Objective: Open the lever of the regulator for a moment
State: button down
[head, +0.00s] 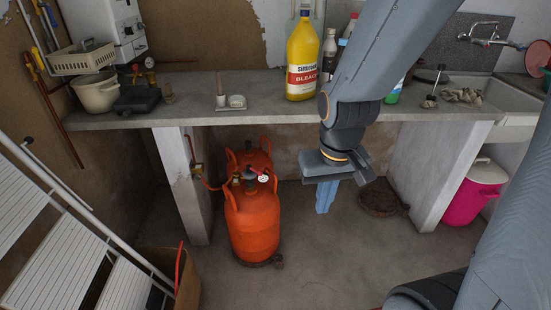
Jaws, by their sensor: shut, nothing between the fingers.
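The regulator (249,173) sits on top of an orange gas cylinder (253,222) that stands on the floor under the counter. A small round gauge (264,177) shows at its right side, and a reddish hose runs off to the left toward the pillar. The regulator's lever is too small to tell apart, so its position cannot be read. A second orange cylinder (250,155) stands close behind. My gripper (323,205) points down, shut and empty, to the right of the regulator and apart from it.
The counter (290,109) overhangs the cylinders and holds a yellow bleach bottle (301,64). A white pillar (183,180) stands left of the cylinders, another to the right.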

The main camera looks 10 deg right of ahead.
aim_at(250, 170)
jog(key=u, duration=0.1)
jog(key=i, duration=1.2)
jog(key=u, duration=0.8)
